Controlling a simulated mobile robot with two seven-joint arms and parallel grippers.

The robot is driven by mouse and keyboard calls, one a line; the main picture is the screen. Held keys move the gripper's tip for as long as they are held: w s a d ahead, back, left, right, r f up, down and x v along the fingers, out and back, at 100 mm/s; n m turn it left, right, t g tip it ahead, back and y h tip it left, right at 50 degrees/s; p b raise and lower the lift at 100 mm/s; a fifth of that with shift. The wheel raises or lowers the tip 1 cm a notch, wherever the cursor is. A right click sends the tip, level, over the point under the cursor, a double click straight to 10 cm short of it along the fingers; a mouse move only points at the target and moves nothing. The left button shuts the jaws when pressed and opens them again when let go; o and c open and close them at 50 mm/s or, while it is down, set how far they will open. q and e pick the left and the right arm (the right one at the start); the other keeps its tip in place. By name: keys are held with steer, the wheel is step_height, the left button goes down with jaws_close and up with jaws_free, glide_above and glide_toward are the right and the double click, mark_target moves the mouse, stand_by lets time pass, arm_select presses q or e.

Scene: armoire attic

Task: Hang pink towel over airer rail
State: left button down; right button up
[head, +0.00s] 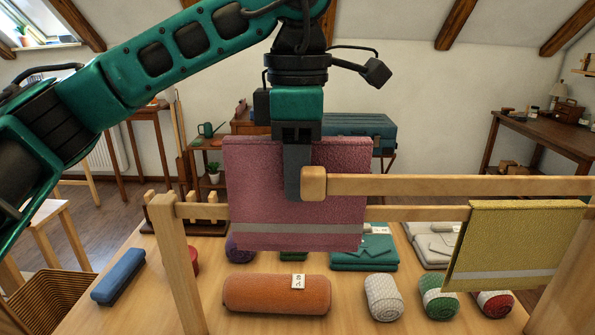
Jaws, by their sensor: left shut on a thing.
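The pink towel (250,185) hangs down in the middle of the head view, with a pale grey band near its lower edge. My left gripper (297,185) comes from above and is shut on the towel at its top edge. The airer has a front upper rail (450,186) whose rounded left end overlaps the gripper finger and towel in the picture. A second rail (410,213) runs behind and lower. I cannot tell whether the towel touches either rail. My right gripper is not in view.
A yellow towel (515,240) hangs on the airer at right. The table (140,310) below holds an orange rolled towel (277,294), a blue roll (119,276), several smaller rolls and folded green towels (365,252). The airer's left post (180,260) stands near the towel.

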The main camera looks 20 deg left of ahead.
arm_select(q)
steer(key=shift+r, duration=0.45)
steer(key=shift+r+p, duration=0.5)
steer(key=shift+p, duration=0.15)
steer(key=shift+r+p, duration=0.4)
steer(key=shift+r, duration=0.1)
steer(key=shift+r+p, duration=0.45)
steer(key=shift+r, duration=0.05)
steer(key=shift+r+p, duration=2)
steer(key=shift+r, duration=0.35)
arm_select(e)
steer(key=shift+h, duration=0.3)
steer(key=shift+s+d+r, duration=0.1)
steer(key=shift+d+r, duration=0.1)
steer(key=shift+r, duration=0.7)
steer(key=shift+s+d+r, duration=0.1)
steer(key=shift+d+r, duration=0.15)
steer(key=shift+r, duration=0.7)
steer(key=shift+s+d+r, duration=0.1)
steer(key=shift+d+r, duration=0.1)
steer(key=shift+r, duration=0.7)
arm_select(q)
steer(key=shift+p, duration=0.3)
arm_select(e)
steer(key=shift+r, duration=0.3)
